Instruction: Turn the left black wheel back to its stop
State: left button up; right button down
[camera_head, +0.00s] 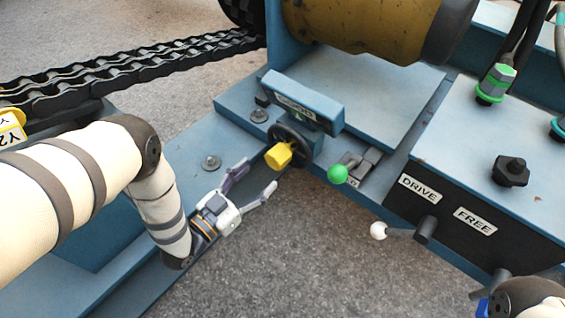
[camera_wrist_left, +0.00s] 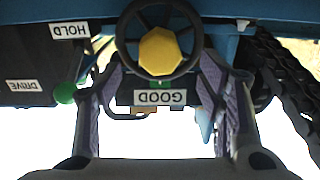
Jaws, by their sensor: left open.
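The black wheel (camera_head: 301,148) with a yellow hub (camera_head: 278,156) stands at the front of the blue frame, under a small blue bracket. My left gripper (camera_head: 256,179) is open and empty, just in front of the wheel and apart from it, its fingers pointing at it. In the left wrist view the yellow hub (camera_wrist_left: 160,52) and the wheel's rim show at the top middle, between the two spread fingers (camera_wrist_left: 162,72). My right gripper is not shown.
A green-knobbed lever (camera_head: 338,174) is right of the wheel. A white-knobbed lever (camera_head: 378,231) sits below the DRIVE label (camera_head: 419,190). A bolt head (camera_head: 211,162) is on the left beam. A chain (camera_head: 140,66) runs behind. Open ground lies below the gripper.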

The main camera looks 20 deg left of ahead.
aim_at(272, 164)
pick_arm(q)
jog(key=b+x, duration=0.1)
jog(key=x, duration=0.2)
jog(key=b+x, duration=0.1)
jog(key=x, duration=0.3)
jog(key=shift+w+f, duration=0.15)
jog(key=shift+f, duration=0.1)
jog(key=shift+w+d+r, duration=0.1)
jog(key=shift+w+d, duration=0.1)
jog(key=shift+w, duration=0.15)
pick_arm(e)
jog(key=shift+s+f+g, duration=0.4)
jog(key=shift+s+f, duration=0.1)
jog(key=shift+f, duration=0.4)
pick_arm(q)
grip_shut()
